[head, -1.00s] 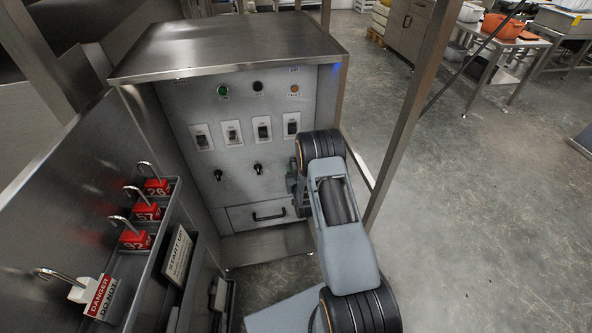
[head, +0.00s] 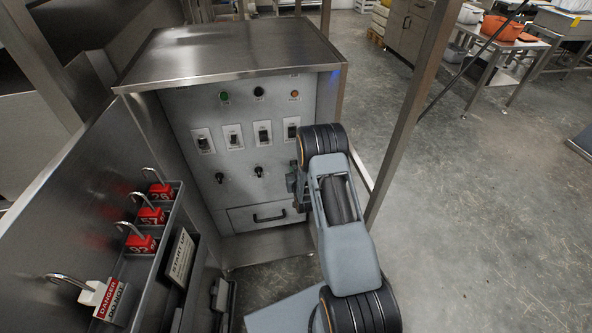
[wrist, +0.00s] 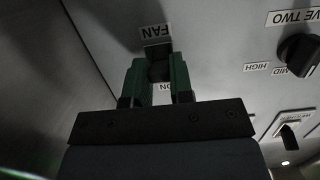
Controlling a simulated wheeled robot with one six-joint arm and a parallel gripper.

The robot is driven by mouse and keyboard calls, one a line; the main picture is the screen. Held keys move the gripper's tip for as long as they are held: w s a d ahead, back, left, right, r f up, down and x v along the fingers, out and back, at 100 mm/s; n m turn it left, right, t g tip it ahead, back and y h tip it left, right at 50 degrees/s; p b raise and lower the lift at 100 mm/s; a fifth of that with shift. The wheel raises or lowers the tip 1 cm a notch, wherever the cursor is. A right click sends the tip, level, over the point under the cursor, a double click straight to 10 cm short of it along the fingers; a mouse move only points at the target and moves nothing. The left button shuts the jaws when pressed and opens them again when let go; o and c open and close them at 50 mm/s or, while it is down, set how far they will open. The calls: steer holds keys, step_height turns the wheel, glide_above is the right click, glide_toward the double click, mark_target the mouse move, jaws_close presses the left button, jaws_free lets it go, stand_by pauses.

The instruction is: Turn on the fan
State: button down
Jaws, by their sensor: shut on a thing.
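The fan switch (wrist: 159,68) is a small dark control on the grey panel in the wrist view. A FAN label (wrist: 155,32) and a partly covered ON label (wrist: 165,86) read upside down beside it. My gripper (wrist: 160,75) has its two green fingers on either side of the switch, closed on it. In the head view my arm hides the fan switch and most of the gripper, at the right side of the control cabinet (head: 230,55). I cannot tell the switch's exact position.
A knob (wrist: 298,55) and a toggle switch (wrist: 288,133) are to the right in the wrist view. The open cabinet door (head: 70,200) carries red padlocks (head: 150,215) at left. A metal post (head: 405,120) stands right of my arm.

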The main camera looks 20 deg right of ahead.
steer(key=r+g+p, duration=0.1)
steer(key=g+p, duration=0.1)
steer(key=shift+r+g+y, duration=0.15)
steer(key=shift+g+y, duration=0.15)
steer(key=shift+g, duration=0.1)
steer(key=shift+w+r+g+p, duration=0.15)
steer(key=shift+g+p, duration=0.3)
steer(key=shift+g, duration=0.35)
steer(key=c, duration=1)
jaws_free()
steer(key=shift+y, duration=0.3)
steer(key=p+v, duration=0.2)
steer(key=v, duration=1.1)
steer(key=shift+s+r, duration=0.2)
steer(key=shift+r, duration=0.2)
steer(key=shift+a, duration=0.1)
